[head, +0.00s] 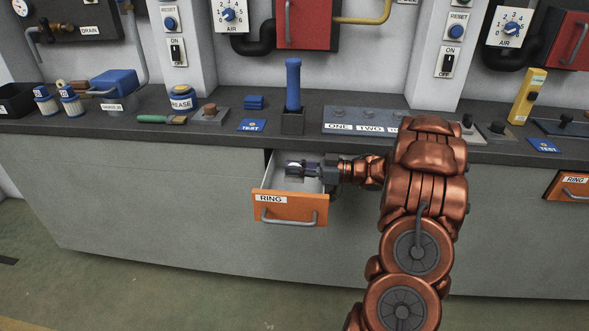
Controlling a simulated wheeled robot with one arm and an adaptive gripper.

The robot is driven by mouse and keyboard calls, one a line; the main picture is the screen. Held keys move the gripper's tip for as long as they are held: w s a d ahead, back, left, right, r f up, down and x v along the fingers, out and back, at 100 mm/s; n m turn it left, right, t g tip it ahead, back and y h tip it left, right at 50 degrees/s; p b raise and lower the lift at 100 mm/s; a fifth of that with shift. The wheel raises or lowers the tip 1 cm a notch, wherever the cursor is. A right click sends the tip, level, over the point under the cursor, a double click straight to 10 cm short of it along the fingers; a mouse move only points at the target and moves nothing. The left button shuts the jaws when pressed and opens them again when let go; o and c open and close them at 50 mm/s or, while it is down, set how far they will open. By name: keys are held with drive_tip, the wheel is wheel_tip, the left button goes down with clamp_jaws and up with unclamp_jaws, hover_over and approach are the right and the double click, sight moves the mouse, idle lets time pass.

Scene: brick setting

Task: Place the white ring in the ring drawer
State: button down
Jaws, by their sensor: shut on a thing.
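The ring drawer (290,209) has an orange front with a "RING" label and a grey bar handle. It is pulled open below the counter, and its light inside shows. My gripper (295,170) reaches in from the right and is over or within the drawer's opening, near its back. It is shut on a small pale thing, most likely the white ring (293,178), which is mostly hidden by the fingers. I cannot tell whether the ring touches the drawer floor.
The grey counter edge (200,137) runs just above the drawer. On the counter stand a blue-handled upright tool (293,85), a grease tin (182,98), a brush (162,119) and a labelled panel (350,118). Another orange ring drawer (568,188) is at right.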

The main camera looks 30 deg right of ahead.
drive_tip(key=shift+f, duration=0.2)
drive_tip(key=shift+s+a+f, duration=0.15)
drive_tip(key=shift+f, duration=0.5)
drive_tip(key=c, duration=1.2)
unclamp_jaws()
drive_tip(key=shift+s+f, duration=0.1)
drive_tip(key=shift+f, duration=0.1)
drive_tip(key=shift+r, duration=0.35)
drive_tip(key=shift+d, duration=0.3)
drive_tip(key=r+v, duration=0.1)
drive_tip(key=v, duration=1)
drive_tip(key=shift+d+r, duration=0.2)
